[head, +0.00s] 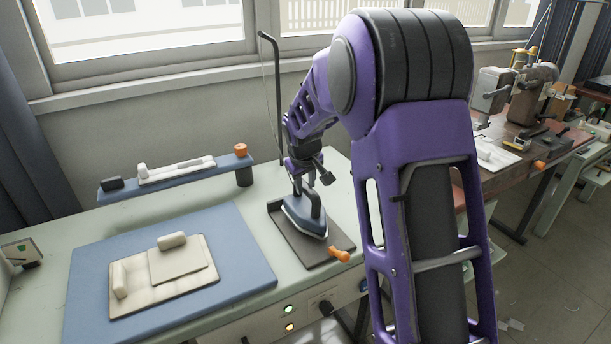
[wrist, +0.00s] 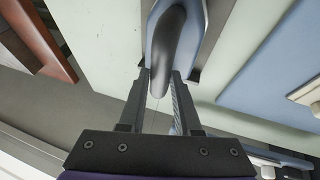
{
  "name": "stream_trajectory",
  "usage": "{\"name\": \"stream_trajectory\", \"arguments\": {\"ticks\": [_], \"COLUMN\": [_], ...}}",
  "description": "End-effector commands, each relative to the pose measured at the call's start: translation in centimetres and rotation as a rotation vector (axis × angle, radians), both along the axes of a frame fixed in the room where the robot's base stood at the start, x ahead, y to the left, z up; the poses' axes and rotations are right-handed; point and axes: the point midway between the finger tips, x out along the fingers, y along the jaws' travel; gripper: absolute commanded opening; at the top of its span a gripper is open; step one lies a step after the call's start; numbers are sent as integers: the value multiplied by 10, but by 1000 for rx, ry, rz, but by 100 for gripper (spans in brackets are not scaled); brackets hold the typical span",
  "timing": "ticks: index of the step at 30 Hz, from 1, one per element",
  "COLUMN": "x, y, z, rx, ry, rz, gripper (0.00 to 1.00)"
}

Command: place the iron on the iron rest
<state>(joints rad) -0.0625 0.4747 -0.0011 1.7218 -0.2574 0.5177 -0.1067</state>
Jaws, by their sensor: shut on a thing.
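The iron (head: 302,219) is blue-grey with a dark handle and a pale lower edge. It is over the dark flat iron rest (head: 309,251), roughly level. I cannot tell whether its sole touches the rest or hovers just above it. My gripper (head: 304,188) comes down on the iron from behind and is shut on its handle. In the wrist view, the two fingers (wrist: 160,76) sit either side of the dark handle of the iron (wrist: 170,42). Part of the iron rest (wrist: 216,48) shows beside the iron there.
A blue mat (head: 235,260) with folded cream cloth (head: 182,265) lies to the left. A low blue shelf (head: 205,176) stands behind it. An orange-ended knob (head: 339,254) is at the rest's front edge. A dark post (head: 276,90) rises behind. A cluttered brown bench (head: 520,150) is at right.

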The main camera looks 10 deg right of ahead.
Motion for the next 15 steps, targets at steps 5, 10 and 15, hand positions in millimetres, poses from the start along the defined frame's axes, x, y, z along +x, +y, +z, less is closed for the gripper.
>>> {"name": "stream_trajectory", "arguments": {"ticks": [5,10,15], "x": [2,2,2], "y": [0,0,0], "z": [-17,-17,-20], "rx": [1,0,1], "ry": [-6,-9,-7], "rz": [0,0,0], "gripper": [0,0,0]}}
